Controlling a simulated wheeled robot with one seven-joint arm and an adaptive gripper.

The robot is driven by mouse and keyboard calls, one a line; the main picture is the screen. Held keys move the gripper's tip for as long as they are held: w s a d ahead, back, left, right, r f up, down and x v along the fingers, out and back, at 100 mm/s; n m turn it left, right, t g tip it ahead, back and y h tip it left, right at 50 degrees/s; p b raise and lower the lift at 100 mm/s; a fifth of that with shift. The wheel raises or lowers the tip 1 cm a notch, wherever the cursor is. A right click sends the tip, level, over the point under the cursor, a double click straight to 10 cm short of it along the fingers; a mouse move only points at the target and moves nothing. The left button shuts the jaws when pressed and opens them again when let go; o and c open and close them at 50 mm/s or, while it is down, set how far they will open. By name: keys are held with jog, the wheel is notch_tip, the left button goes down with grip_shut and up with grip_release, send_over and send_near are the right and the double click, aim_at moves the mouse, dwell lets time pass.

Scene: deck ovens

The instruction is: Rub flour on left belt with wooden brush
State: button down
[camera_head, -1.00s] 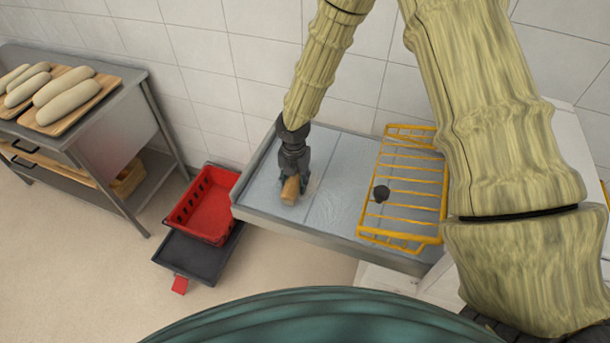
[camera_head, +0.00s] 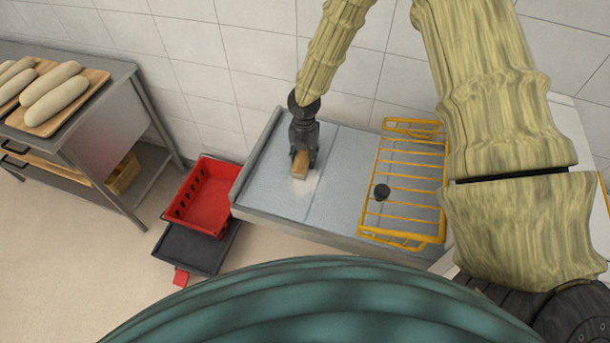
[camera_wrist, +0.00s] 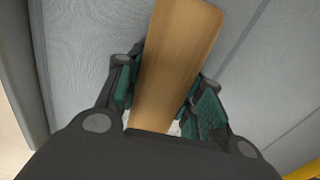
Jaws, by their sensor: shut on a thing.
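My gripper (camera_head: 303,160) is shut on the wooden brush (camera_head: 301,165), holding it low over the left belt. In the wrist view the brush (camera_wrist: 178,65) is a plain wooden block between my green-padded fingers (camera_wrist: 160,100); its bristles are hidden. The left belt (camera_head: 260,185) is a grey panel on the left of the metal table, divided by a seam from the right panel (camera_head: 330,185). A small pale patch (camera_head: 299,185) lies on the left belt just in front of the brush. I cannot tell whether the brush touches the belt.
A red crate (camera_head: 205,198) and a dark tray (camera_head: 190,250) are left of the table. A metal shelf (camera_head: 100,105) with loaves (camera_head: 55,97) stands farther left.

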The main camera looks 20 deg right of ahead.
jog(key=r, duration=0.1)
jog(key=r+p, duration=0.1)
jog(key=r, duration=0.1)
jog(key=r+p, duration=0.1)
jog(key=r, duration=0.1)
jog(key=shift+s+r, duration=0.2)
jog(key=shift+s, duration=0.05)
jog(key=shift+w+r, duration=0.3)
jog(key=shift+r, duration=0.5)
jog(key=shift+s+r, duration=0.25)
jog(key=shift+r, duration=0.65)
jog(key=shift+w+a, duration=0.1)
